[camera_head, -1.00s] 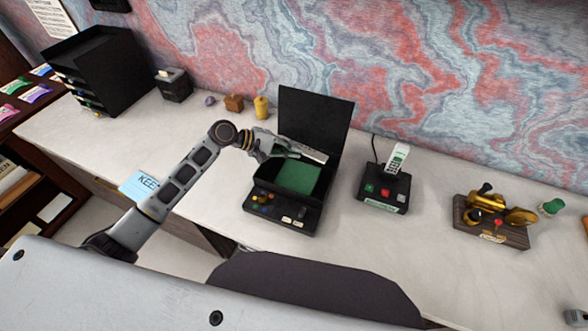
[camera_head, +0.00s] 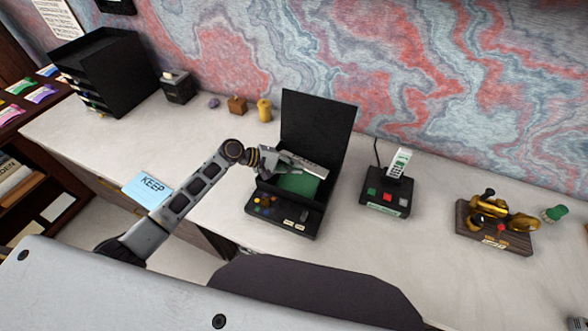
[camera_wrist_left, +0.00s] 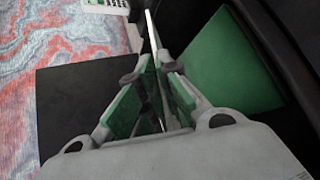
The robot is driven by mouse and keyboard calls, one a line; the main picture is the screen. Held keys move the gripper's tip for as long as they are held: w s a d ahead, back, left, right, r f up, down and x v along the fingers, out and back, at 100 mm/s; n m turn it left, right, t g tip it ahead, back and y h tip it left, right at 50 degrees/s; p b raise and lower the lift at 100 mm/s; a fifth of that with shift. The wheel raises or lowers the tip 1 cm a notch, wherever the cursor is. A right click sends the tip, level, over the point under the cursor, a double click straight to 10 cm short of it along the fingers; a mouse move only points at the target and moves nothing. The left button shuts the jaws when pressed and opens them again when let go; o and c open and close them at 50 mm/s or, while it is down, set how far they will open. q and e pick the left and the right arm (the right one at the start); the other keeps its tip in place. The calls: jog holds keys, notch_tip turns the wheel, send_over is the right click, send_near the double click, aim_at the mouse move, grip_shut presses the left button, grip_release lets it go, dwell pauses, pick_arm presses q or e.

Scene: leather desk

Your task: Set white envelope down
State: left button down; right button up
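The white envelope (camera_head: 307,167) shows as a thin pale strip over the open black box (camera_head: 317,122) with a green inside (camera_head: 298,184). My left gripper (camera_head: 291,163) is shut on it, above the box's green interior and in front of the raised lid. In the left wrist view the envelope (camera_wrist_left: 151,32) is nearly edge-on between the fingers (camera_wrist_left: 155,95) of the gripper. The green surface (camera_wrist_left: 232,70) lies beside them. Whether the envelope touches the box cannot be told. My right gripper is in neither view.
A black device with a white handset (camera_head: 398,165) stands right of the box, and a brass device on a wooden base (camera_head: 494,230) farther right. A blue KEEP card (camera_head: 148,188) lies left. A black tray stack (camera_head: 105,70) stands back left.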

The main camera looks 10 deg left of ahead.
pick_arm(q)
jog(key=shift+f, duration=1)
jog(key=shift+f, duration=0.25)
jog(key=c, duration=1.6)
grip_release()
jog(key=shift+c, duration=0.2)
jog(key=shift+r, duration=0.1)
jog(key=shift+r, duration=0.15)
jog(key=b+v, duration=0.1)
jog(key=v, duration=1.1)
